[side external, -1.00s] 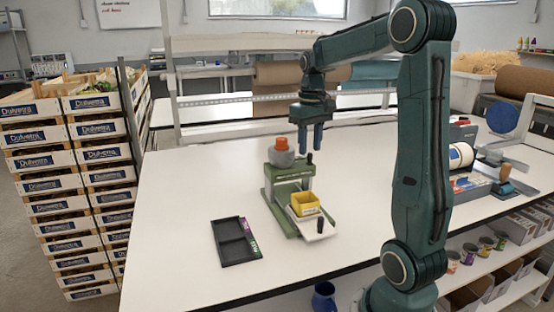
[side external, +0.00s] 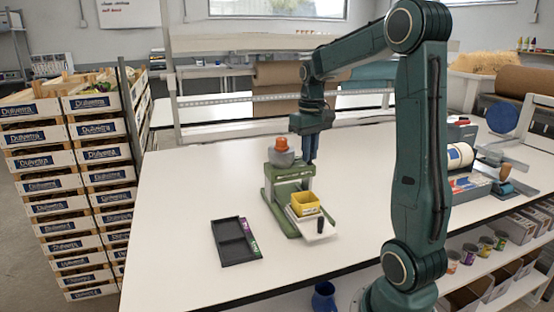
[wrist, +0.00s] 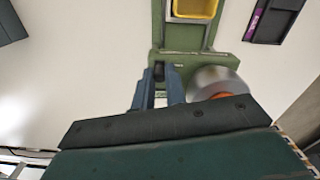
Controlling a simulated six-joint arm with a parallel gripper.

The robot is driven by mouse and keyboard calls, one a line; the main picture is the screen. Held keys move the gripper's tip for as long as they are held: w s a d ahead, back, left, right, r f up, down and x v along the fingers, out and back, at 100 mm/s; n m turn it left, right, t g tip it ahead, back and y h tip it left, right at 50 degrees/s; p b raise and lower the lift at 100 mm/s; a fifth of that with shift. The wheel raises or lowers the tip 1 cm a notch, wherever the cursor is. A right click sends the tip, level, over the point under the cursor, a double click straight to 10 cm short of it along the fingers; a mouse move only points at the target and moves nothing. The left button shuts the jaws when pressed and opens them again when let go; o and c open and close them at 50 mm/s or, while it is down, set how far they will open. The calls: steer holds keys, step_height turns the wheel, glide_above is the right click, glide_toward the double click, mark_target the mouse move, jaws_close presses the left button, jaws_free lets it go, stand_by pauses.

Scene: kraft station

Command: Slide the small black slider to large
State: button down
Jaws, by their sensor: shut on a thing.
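The green machine (side external: 282,192) stands on the white table. The small black slider (wrist: 158,71) shows at its upper edge in the wrist view, between my fingertips. In the side view my fingers hide the slider. My gripper (side external: 309,158) points down at the machine's right rear side and is shut on the slider; it also shows in the wrist view (wrist: 158,86). No size marks can be read.
A grey bowl (side external: 281,158) with an orange thing in it sits on the machine, close beside my fingers. A yellow bin (side external: 305,205) sits at the machine's front, near a black knob (side external: 320,225). A black tray (side external: 232,244) lies to the left.

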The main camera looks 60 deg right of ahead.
steer(key=shift+w+d, duration=1.2)
steer(key=shift+w, duration=0.05)
steer(key=c, duration=1.4)
jaws_free()
steer(key=shift+c, duration=0.2)
steer(key=shift+r, duration=0.1)
step_height(320, 180, up, 14)
steer(key=shift+f, duration=0.2)
